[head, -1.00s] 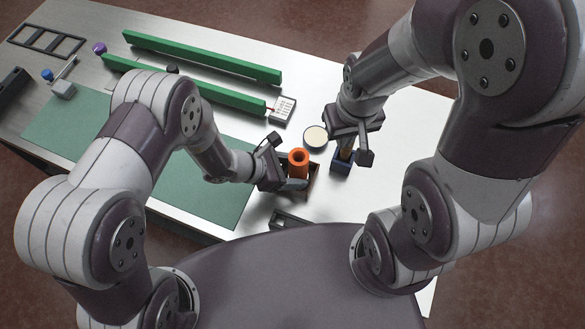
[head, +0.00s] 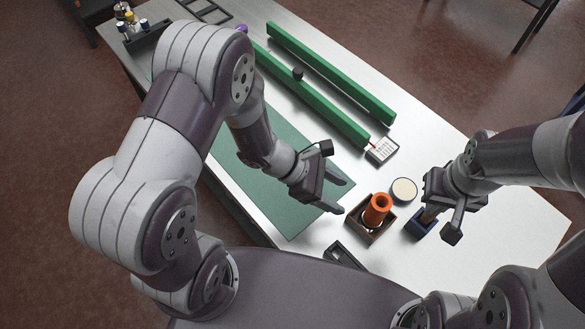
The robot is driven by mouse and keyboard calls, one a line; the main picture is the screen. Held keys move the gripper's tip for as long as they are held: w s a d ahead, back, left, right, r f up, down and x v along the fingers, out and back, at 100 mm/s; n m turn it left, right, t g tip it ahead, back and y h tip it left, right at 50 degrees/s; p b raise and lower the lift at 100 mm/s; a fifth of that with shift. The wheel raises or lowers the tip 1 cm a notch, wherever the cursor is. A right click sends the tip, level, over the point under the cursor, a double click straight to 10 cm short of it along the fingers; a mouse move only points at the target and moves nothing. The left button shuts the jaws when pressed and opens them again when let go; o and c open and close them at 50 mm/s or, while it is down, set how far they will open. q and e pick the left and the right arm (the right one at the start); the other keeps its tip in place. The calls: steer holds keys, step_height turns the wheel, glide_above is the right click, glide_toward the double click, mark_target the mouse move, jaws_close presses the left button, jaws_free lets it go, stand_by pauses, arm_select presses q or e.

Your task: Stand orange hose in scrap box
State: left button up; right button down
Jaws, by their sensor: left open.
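The orange hose (head: 377,207) is a short tube with a flared, open upper end. It stands roughly upright, leaning slightly, inside a small brown open box (head: 355,229), which I take to be the scrap box; its lower end is hidden. My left gripper (head: 343,197) is open and empty, to the left of the hose and apart from it. My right gripper (head: 437,214) is at a small blue box (head: 419,230) to the right, by a brownish piece (head: 429,214) standing in it. Whether its fingers close on that piece is unclear.
A round cream-topped container (head: 403,190) stands behind the boxes. Two long green bars (head: 330,72) and a calculator-like device (head: 382,150) lie farther back. A green mat (head: 262,190) covers the left part of the table. A dark tray (head: 340,255) lies at the front edge.

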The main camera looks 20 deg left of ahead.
arm_select(q)
steer(key=s+a+r+m+y, duration=0.1)
steer(key=a+r+m+y, duration=0.3)
steer(key=a+m, duration=0.5)
steer(key=s+a+r+m+y+b, duration=0.1)
steer(key=a+r+m+y, duration=0.3)
steer(key=a+m, duration=0.4)
steer(key=shift+s+a+m+t+y, duration=0.15)
steer(key=shift+a+m+t+y, duration=0.2)
steer(key=shift+m+y, duration=0.7)
